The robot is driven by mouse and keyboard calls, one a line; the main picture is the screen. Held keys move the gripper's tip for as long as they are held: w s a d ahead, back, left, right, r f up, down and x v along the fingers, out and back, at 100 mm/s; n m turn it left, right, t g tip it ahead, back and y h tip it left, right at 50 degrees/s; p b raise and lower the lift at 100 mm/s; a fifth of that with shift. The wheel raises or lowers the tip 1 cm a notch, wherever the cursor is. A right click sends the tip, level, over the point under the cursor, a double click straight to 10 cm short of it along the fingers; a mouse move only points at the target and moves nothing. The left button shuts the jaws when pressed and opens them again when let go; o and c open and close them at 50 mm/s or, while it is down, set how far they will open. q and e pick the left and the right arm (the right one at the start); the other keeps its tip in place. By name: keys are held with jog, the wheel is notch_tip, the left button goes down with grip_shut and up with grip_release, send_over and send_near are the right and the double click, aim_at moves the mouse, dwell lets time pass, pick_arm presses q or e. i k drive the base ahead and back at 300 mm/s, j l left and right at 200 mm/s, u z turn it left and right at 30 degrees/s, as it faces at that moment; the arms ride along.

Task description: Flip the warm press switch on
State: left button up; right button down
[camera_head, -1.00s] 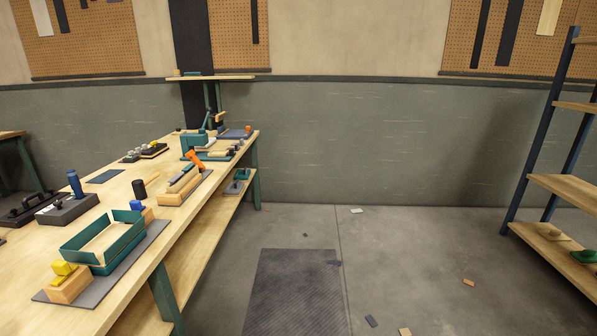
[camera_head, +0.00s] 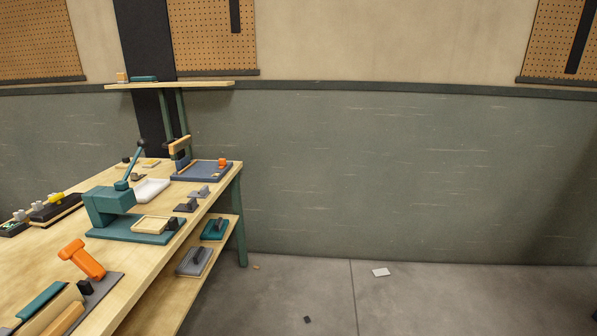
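A teal press (camera_head: 108,207) with a raised lever stands on the workbench at the left, with a pale wooden frame (camera_head: 154,224) on its teal base. Behind it, near the bench's far end, is a blue-grey plate device (camera_head: 203,171) with an upright wooden-topped part and a small orange block (camera_head: 222,162) at its right corner. I cannot tell which of these is the warm press, and no switch position can be made out. Neither of my grippers is in view.
The wooden workbench (camera_head: 130,272) runs along the left, with a lower shelf holding teal and grey tools. An orange-handled tool (camera_head: 82,258) lies near its front. Open concrete floor (camera_head: 300,290) lies to the right, with small scraps such as a white one (camera_head: 381,272).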

aim_at(222, 162)
jog(key=i+u, duration=0.35)
jog(key=i+l+u, duration=0.25)
jog(key=i+u, duration=0.15)
jog(key=i, duration=0.15)
jog(key=i+l+u, duration=0.55)
jog(key=i+u, duration=0.25)
jog(key=i+l+u, duration=0.3)
jog(key=u, duration=0.15)
jog(key=i+l+u, duration=0.25)
jog(key=l+u, duration=0.2)
